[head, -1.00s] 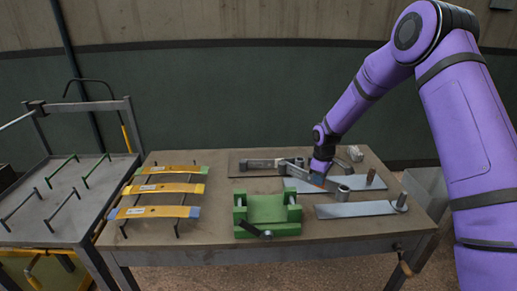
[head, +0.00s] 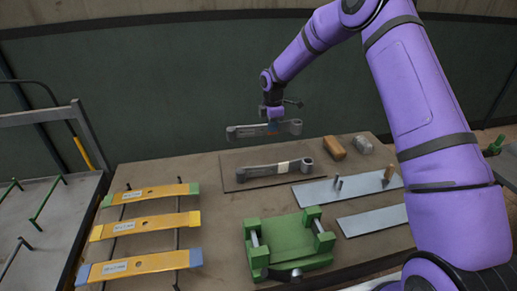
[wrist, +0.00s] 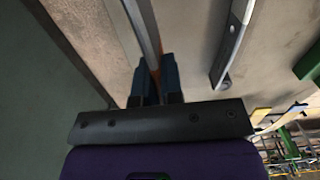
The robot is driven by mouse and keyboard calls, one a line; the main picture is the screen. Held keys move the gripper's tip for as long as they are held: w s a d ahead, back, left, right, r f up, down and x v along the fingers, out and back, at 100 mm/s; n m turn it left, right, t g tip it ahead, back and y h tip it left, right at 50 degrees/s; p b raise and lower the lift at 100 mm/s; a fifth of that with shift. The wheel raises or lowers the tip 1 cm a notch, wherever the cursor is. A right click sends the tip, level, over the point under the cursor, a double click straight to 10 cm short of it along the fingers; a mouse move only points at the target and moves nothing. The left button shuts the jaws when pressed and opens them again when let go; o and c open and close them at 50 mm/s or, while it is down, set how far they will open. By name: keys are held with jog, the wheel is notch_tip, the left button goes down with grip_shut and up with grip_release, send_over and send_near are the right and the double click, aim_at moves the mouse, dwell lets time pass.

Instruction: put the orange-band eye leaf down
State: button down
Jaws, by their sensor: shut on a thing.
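My gripper (head: 272,121) is raised above the back of the table (head: 212,225), shut on a grey eye leaf (head: 245,132) with a rolled eye at its end. The leaf hangs roughly level, clear of everything below. In the wrist view my fingers (wrist: 154,66) pinch the leaf (wrist: 143,25), with a bit of orange between them; the rest of the band is hidden. A second grey eye leaf (head: 262,171) with a pale band lies on a dark mat (head: 235,184), below and slightly in front of the held one. It also shows in the wrist view (wrist: 233,40).
Two steel plates (head: 318,192) (head: 375,222) lie at right, the rear one with upright pegs. A tan block (head: 334,147) and a grey block (head: 363,144) stand behind. A green fixture (head: 290,243) stands in front. Yellow leaves (head: 150,228) rest on rods at left.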

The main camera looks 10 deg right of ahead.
jog(key=shift+w+a+f, duration=0.1)
jog(key=shift+w+f, duration=0.05)
jog(key=shift+f, duration=2.3)
jog(key=shift+w+f, duration=0.1)
jog(key=shift+f, duration=2.3)
jog(key=shift+f, duration=0.1)
jog(key=c, duration=1.3)
grip_release()
jog(key=shift+s, duration=0.1)
jog(key=shift+o, duration=0.2)
